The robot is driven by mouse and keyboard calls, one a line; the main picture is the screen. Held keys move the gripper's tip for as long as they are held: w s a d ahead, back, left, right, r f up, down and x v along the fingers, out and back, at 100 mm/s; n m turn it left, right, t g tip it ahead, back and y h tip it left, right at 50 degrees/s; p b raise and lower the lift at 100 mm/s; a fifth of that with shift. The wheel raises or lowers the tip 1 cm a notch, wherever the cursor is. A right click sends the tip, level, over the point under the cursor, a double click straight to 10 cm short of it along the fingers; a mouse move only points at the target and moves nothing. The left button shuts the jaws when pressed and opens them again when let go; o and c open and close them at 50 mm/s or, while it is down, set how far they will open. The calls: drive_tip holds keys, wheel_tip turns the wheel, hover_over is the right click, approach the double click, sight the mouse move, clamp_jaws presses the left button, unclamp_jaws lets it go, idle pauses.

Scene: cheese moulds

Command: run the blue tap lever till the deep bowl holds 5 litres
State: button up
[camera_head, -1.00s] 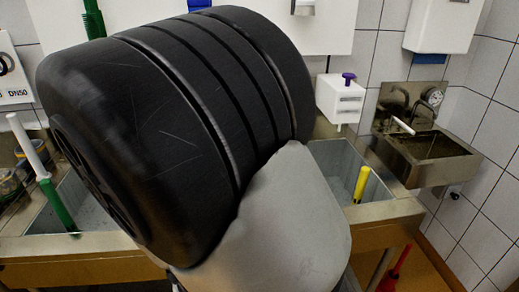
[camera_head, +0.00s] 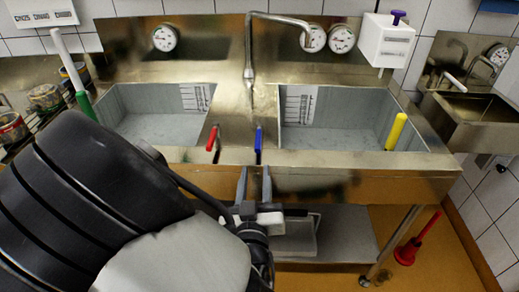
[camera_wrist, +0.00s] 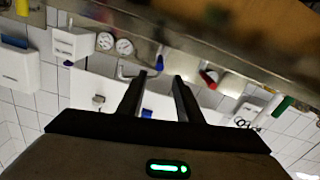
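The blue tap lever (camera_head: 258,145) stands upright on the sink's front rim; it also shows between my fingertips in the wrist view (camera_wrist: 159,63). My gripper (camera_head: 254,172) is open and empty, just in front of and below the lever, apparently not touching it. A red lever (camera_head: 212,138) stands to its left. The tap spout (camera_head: 280,17) bends to the right, its end toward the right bowl (camera_head: 345,142). This bowl has the taller scale plate (camera_head: 299,104) and looks like the deep one. I cannot make out water in it. The left bowl (camera_head: 165,128) has a shorter scale.
Round gauges (camera_head: 342,38) sit on the back panel. A yellow-handled tool (camera_head: 396,131) leans in the right bowl's corner, a green-and-white one (camera_head: 78,88) at the left bowl. A white dispenser (camera_head: 385,42) and a small basin (camera_head: 468,125) are at right. A red plunger (camera_head: 407,251) stands on the floor.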

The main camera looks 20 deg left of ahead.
sight(259, 129)
drive_tip(key=x, duration=1.4)
drive_tip(key=shift+d+r, duration=0.1)
clamp_jaws()
